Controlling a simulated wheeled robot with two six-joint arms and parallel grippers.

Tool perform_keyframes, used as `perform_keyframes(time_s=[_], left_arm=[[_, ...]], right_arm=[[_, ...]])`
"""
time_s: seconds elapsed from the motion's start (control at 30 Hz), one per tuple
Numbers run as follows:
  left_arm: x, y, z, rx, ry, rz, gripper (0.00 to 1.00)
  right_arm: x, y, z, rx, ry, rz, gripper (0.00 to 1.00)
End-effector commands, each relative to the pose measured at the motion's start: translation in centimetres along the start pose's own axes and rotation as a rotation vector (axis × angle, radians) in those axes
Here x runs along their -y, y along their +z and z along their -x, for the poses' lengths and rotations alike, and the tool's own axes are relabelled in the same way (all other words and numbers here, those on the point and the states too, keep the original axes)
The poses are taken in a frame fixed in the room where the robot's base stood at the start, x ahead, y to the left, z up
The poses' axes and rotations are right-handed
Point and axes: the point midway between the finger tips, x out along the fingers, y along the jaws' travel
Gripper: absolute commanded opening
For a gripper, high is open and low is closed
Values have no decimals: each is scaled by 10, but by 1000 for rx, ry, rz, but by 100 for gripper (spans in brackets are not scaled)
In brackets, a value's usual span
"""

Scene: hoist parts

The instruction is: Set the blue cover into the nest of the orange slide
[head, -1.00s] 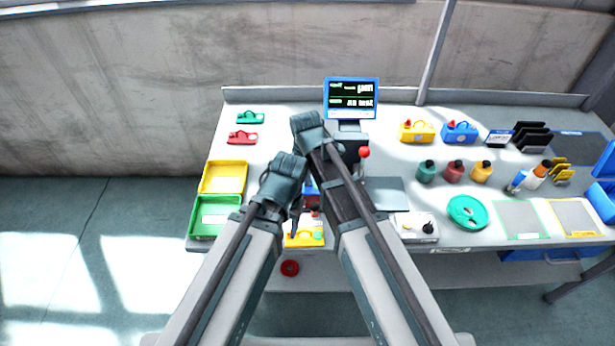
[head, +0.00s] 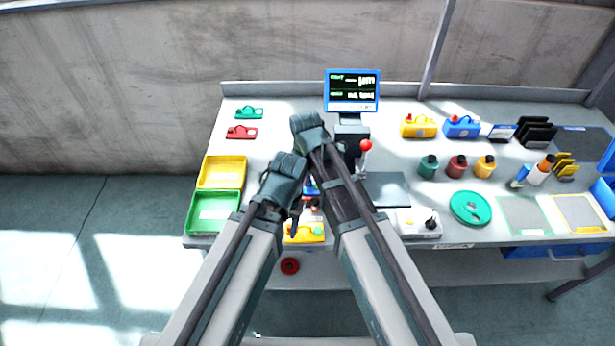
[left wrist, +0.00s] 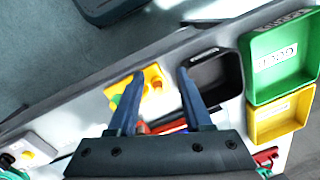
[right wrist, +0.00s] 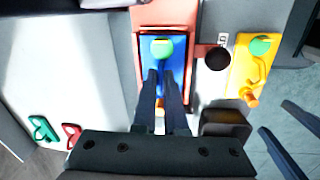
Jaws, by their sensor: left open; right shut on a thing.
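The blue cover (right wrist: 151,64), with a green knob (right wrist: 161,48) on top, is inside the outline of the orange slide (right wrist: 165,13) in the right wrist view. Dark edges show around it; I cannot tell whether it sits flat or is slightly raised. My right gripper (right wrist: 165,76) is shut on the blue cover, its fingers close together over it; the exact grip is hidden. My left gripper (left wrist: 160,73) is open and empty, with a yellow cover (left wrist: 150,84) beyond its fingers. In the head view my arms hide most of the slide.
A black tray (left wrist: 233,72) and a green bin (left wrist: 252,87) lie near the left gripper. A yellow bin (head: 221,158) stands at the left. A red-knobbed lever (head: 365,146) and a monitor (head: 352,91) stand behind. A black knob (right wrist: 216,59) is beside the slide.

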Motion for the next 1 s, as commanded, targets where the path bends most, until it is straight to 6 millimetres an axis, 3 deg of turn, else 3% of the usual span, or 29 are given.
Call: perform_keyframes(time_s=[0.27,0.3,0.47,0.67,0.83,1.0], left_arm=[[0,0,-1,0,0,0,50],[0,0,-1,0,0,0,50],[0,0,-1,0,0,0,50],[0,0,-1,0,0,0,50],[0,0,-2,0,0,0,50],[0,0,-2,0,0,0,50]], right_arm=[[0,0,-1,0,0,0,0],[0,0,-1,0,0,0,15],[0,0,-1,0,0,0,44],[0,0,-1,0,0,0,45],[0,0,-2,0,0,0,70],[0,0,-2,0,0,0,70]])
